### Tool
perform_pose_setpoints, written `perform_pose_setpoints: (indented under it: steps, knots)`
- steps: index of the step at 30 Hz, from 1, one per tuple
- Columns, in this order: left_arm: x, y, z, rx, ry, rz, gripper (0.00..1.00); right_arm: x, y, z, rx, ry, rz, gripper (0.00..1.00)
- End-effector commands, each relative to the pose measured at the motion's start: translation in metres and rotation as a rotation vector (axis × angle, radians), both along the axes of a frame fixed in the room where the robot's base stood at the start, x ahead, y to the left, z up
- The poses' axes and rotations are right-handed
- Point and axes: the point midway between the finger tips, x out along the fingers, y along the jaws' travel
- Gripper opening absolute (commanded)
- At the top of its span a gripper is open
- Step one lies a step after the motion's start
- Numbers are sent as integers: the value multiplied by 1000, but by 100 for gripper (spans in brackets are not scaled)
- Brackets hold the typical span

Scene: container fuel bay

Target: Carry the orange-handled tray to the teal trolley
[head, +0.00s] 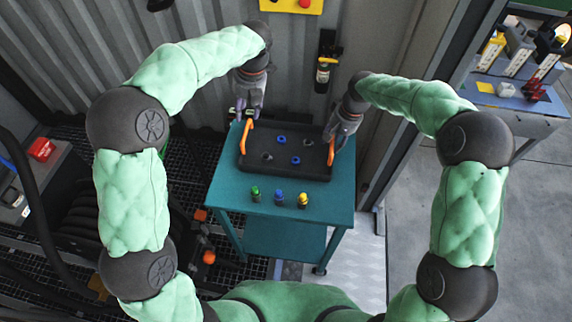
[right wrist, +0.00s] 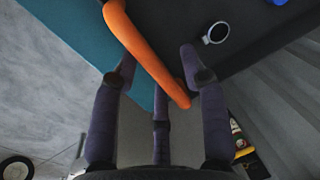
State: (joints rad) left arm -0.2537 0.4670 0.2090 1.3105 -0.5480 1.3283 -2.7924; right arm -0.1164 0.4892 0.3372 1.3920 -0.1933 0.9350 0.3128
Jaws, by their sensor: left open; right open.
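The black tray (head: 285,168) with two orange handles lies flat on the top of the teal trolley (head: 228,190), towards its far side. It holds blue and grey ring-like pieces. My left gripper (head: 247,112) is open at the tray's left handle (head: 246,138); I cannot tell whether they touch. My right gripper (head: 334,136) is open at the right handle (head: 331,151). In the right wrist view, this handle (right wrist: 145,52) passes between the spread fingers of my right gripper (right wrist: 158,72), which are not closed on it. The tray's dark edge (right wrist: 180,22) shows behind.
Small green, blue and yellow-topped pieces (head: 279,197) stand along the trolley's near edge. A corrugated wall (head: 310,70) rises close behind the trolley. A bench with tools (head: 515,105) is at the far right. Open floor (head: 405,230) lies to the right.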

Motion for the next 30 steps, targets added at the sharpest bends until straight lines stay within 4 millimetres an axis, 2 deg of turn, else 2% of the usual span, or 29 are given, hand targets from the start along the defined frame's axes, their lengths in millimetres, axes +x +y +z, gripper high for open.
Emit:
perform_pose_setpoints:
  steps: [5, 12, 18, 24, 30]
  knots:
    - [0, 0, 1, 0, 0, 0, 44, 1, -4, 21, 1, -6, -1, 44]
    - [0, 0, 1, 0, 0, 0, 44, 0, -13, 69, 2, -6, -1, 44]
    - [0, 0, 0, 0, 0, 0, 44, -1, -19, 100, 1, -3, -1, 44]
    - [0, 0, 0, 0, 0, 0, 44, -1, -23, 115, 1, -1, 0, 44]
    - [0, 0, 0, 0, 0, 0, 44, -2, -23, 118, 0, 0, 0, 44]
